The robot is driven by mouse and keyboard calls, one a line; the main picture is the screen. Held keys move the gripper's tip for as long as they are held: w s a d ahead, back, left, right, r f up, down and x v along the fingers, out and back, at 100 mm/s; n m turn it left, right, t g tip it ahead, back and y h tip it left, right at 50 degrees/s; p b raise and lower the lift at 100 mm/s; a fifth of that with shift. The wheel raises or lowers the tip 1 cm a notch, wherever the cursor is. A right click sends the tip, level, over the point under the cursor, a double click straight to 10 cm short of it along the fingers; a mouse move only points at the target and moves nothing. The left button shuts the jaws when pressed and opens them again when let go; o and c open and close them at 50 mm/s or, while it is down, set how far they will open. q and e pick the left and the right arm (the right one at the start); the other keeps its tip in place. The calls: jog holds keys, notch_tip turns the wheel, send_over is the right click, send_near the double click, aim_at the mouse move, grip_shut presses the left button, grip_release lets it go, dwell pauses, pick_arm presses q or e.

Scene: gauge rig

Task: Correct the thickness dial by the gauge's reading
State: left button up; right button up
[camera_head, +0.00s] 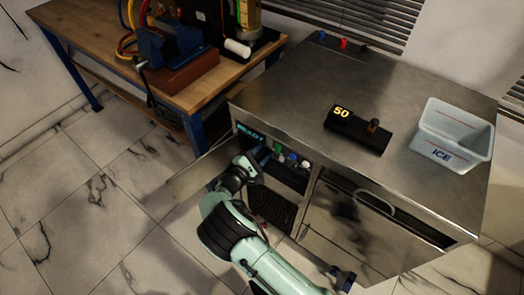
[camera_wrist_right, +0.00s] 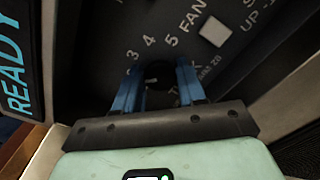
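A black box (camera_head: 357,131) on the steel top shows a lit yellow "50" and carries a small brown-topped post. The control panel, with a lit READY display (camera_head: 249,133), is in the recess at the cabinet's front left. My right gripper (camera_head: 258,158) reaches into this recess. In the right wrist view, its two blue fingers (camera_wrist_right: 158,88) stand apart on either side of a dark round dial (camera_wrist_right: 158,72). Numbers including 3, 4 and 5 ring it, and its label is partly hidden. The dial's pointer is not clear. Contact with the fingers cannot be told.
A pale ICE bin (camera_head: 452,135) stands on the right of the steel top. Coloured knobs (camera_head: 292,158) sit beside my right gripper. A handled front panel (camera_head: 365,220) is to their right. A wooden bench (camera_head: 190,92) with a vise stands at left.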

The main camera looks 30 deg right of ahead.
pick_arm(q)
jog(key=shift+r, duration=0.1)
pick_arm(e)
jog(key=m, duration=0.3)
jog(key=shift+m+p, duration=0.3)
jog(key=shift+p, duration=0.05)
pick_arm(q)
jog(key=shift+s+d+r, duration=0.2)
jog(key=shift+s, duration=0.2)
jog(key=shift+s+d+r, duration=0.2)
jog(key=shift+s, duration=0.15)
pick_arm(e)
jog(key=shift+f+m, duration=0.1)
jog(key=shift+m, duration=1.9)
jog(key=o, duration=1)
jog(key=shift+o, duration=0.2)
pick_arm(q)
jog(key=s+r+p, duration=0.1)
jog(key=s+d+r+g+p, duration=0.1)
jog(key=shift+s+d+h, duration=0.2)
jog(key=shift+s+h, duration=0.15)
jog(key=shift+h, duration=0.05)
pick_arm(e)
jog(key=v, duration=1.3)
jog(key=shift+s+a, duration=0.2)
jog(key=shift+a, duration=0.05)
